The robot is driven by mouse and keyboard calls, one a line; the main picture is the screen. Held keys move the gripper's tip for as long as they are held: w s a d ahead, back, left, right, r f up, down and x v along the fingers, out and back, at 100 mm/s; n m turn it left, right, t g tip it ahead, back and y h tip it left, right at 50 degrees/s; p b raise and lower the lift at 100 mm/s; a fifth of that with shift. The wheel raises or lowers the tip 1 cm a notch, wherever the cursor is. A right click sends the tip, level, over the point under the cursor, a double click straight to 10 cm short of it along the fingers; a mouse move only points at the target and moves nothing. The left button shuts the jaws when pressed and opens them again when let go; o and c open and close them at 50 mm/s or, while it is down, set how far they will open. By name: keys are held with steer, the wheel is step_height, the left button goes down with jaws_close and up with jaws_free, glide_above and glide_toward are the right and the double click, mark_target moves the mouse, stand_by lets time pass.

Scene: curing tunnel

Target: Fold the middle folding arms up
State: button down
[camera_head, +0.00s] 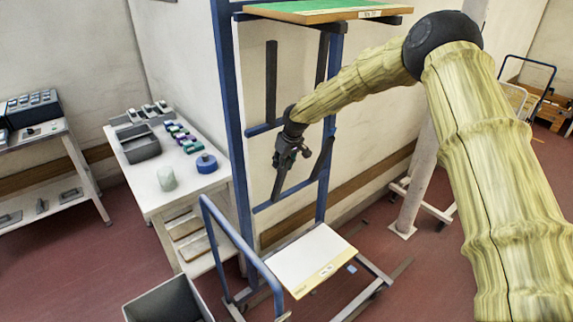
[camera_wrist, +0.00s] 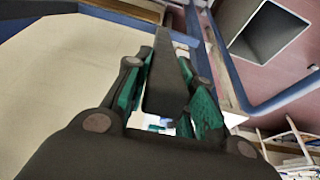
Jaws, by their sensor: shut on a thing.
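A blue upright rack (camera_head: 234,110) carries dark folding arms on its crossbars. An upper left arm (camera_head: 271,80) and an upper right arm (camera_head: 321,62) stand upright. Below them, a lower left arm (camera_head: 279,184) leans up from the lower crossbar, and a lower right arm (camera_head: 323,158) is slanted. I cannot tell which pair counts as the middle one. My gripper (camera_head: 287,162) is at the upper end of the lower left arm. In the wrist view my gripper (camera_wrist: 168,100) has its green pads either side of a dark bar (camera_wrist: 165,75), shut on it.
A green board (camera_head: 320,10) lies on top of the rack. A pale board (camera_head: 312,258) lies low at its base. A blue-handled trolley frame (camera_head: 240,248) and a grey bin (camera_head: 168,302) stand in front. A table (camera_head: 195,187) with small items stands left.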

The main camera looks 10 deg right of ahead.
steer(key=shift+d+f, duration=0.1)
steer(key=c, duration=1.2)
jaws_free()
steer(key=shift+w+f, duration=0.1)
steer(key=v, duration=1.2)
